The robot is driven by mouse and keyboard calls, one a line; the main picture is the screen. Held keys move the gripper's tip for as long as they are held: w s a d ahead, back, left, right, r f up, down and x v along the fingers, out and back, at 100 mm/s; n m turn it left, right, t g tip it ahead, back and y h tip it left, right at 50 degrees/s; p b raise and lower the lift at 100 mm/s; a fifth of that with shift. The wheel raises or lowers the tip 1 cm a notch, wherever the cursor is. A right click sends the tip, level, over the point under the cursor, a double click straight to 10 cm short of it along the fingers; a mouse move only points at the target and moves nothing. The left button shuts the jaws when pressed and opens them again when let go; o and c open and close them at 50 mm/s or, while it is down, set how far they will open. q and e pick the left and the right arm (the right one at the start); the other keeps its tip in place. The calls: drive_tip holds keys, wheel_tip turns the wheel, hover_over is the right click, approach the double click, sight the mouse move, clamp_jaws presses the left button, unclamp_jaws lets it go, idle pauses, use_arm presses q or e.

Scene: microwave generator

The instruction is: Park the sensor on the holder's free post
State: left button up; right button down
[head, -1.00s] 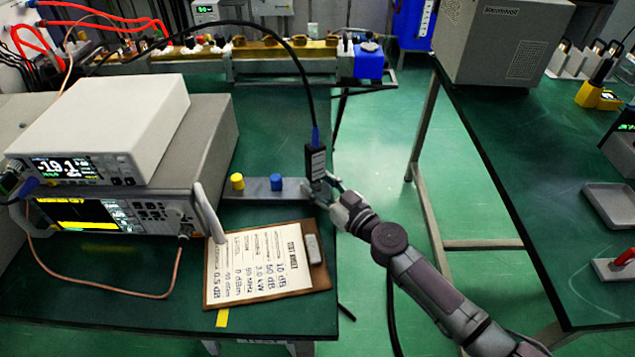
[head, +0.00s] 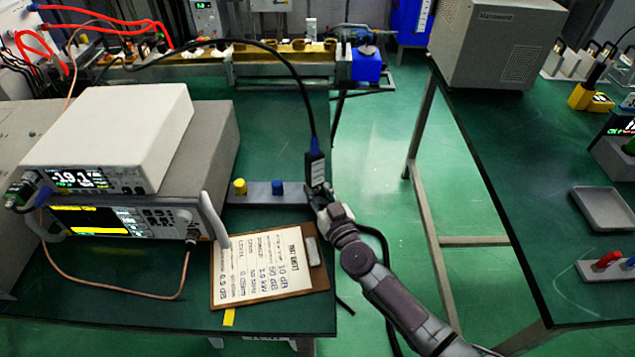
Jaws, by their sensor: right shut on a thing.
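The sensor (head: 315,168) is a small black block with a pale label and a blue collar on top, where a black cable joins it. It stands about upright above the right end of the holder (head: 262,197), a grey bar on the green bench. A yellow-topped post (head: 239,186) and a blue-topped post (head: 277,187) stand on the bar's left and middle. My right gripper (head: 318,193) is shut on the sensor's lower part and hides the bar's right end. I cannot tell whether the sensor touches a post there. My left gripper is out of view.
A clipboard (head: 262,290) lies in front of the holder. Stacked instruments (head: 115,140) with a handle (head: 212,215) stand to the left. The cable (head: 300,85) arches back over the bench. A floor gap separates the right-hand table (head: 530,200).

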drive_tip(key=c, duration=0.9)
unclamp_jaws()
drive_tip(key=v, duration=1.2)
